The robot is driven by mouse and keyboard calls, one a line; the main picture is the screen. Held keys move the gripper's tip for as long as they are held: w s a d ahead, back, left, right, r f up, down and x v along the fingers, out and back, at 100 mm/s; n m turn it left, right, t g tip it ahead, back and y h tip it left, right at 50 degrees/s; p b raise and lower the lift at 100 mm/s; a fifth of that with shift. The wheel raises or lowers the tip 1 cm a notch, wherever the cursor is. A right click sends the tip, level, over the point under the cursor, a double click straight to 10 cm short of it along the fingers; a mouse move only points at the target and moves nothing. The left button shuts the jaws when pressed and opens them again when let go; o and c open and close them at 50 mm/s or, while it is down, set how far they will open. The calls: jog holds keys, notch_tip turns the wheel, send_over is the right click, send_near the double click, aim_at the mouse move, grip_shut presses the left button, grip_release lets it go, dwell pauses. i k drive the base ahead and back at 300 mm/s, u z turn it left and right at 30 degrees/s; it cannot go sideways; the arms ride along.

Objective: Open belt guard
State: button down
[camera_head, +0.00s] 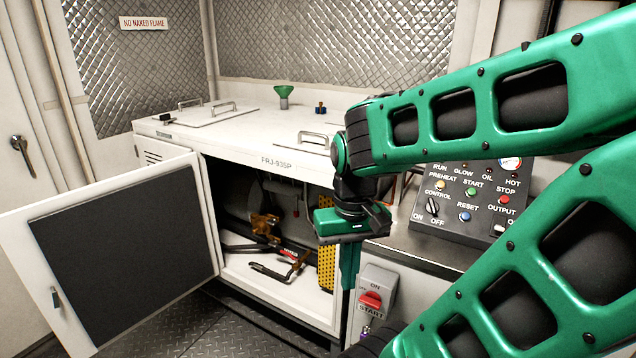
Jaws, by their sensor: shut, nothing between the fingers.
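A yellow perforated panel (326,268), which looks like the belt guard, stands upright inside the open cabinet at the right edge of its opening. Only a narrow strip of it shows; the rest is hidden by the cabinet's front and my gripper, so I cannot tell whether it is open. My gripper (348,282) points down in front of the cabinet's right front edge, just right of the yellow panel in the picture. Its green fingers are together with nothing between them. I cannot tell how far it is from the panel.
The white cabinet door (205,215) is swung open to the left. Brown and black parts (285,268) are on the cabinet floor. A red START switch (371,301) is close right of my gripper. A control panel (468,195) stands at the right, partly behind my arm.

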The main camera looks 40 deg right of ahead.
aim_at(326, 253)
jog(key=z, duration=1.85)
jog(key=k, duration=1)
jog(key=u, duration=0.85)
jog(key=i, duration=1)
